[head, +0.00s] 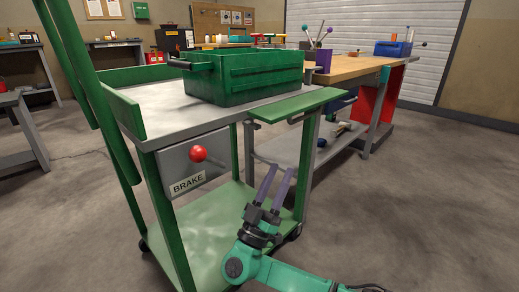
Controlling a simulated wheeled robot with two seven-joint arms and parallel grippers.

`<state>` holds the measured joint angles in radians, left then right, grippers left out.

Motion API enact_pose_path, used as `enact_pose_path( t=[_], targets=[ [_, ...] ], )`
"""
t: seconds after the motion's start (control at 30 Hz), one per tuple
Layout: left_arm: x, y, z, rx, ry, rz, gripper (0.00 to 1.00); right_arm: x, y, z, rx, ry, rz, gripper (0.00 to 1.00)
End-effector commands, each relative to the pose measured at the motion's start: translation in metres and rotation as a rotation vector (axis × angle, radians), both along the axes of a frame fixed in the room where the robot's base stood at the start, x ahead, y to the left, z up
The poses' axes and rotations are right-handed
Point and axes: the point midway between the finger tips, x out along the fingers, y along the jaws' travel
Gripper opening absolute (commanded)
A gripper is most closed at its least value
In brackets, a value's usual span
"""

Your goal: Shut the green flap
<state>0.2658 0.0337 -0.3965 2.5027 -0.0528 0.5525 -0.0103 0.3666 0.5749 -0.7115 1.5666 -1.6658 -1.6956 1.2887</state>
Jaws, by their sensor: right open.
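The green flap (298,105) is a flat panel on the right side of the cart's grey top (165,104). It stands out about level, with a grey bracket under it. My right gripper (280,169) is below and in front of the flap, apart from it. Its two purple fingers point up and are spread, with nothing between them. My left gripper is not in view.
A green bin (245,78) with a dark handle stands on the cart top, close to the flap. A red knob (198,154) sticks out above the BRAKE label (187,184). A wooden workbench (355,66) stands behind. Floor at right is clear.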

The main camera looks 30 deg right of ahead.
Motion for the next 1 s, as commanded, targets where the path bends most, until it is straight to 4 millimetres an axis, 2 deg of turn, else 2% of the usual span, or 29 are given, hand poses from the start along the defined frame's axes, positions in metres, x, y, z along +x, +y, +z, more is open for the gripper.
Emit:
enact_pose_path(
  t=[0.03, 0.17, 0.5, 0.63, 0.8, 1.0],
  targets=[
    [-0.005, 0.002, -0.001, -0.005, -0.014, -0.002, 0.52, -0.002, 0.000, 0.002, -0.003, -0.019, 0.003, 0.44],
    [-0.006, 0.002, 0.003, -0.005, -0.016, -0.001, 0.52, 0.003, -0.011, 0.017, -0.004, -0.021, 0.000, 0.44],
    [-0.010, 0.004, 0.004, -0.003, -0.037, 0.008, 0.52, 0.032, -0.069, 0.078, -0.005, -0.016, -0.002, 0.44],
    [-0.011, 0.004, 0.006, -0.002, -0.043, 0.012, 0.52, 0.040, -0.085, 0.095, -0.005, -0.013, -0.001, 0.44],
    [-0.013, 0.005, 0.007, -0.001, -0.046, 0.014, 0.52, 0.045, -0.093, 0.104, -0.002, -0.011, -0.001, 0.44],
    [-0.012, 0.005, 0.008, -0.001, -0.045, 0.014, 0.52, 0.045, -0.093, 0.104, -0.002, -0.009, -0.001, 0.44]
  ],
)
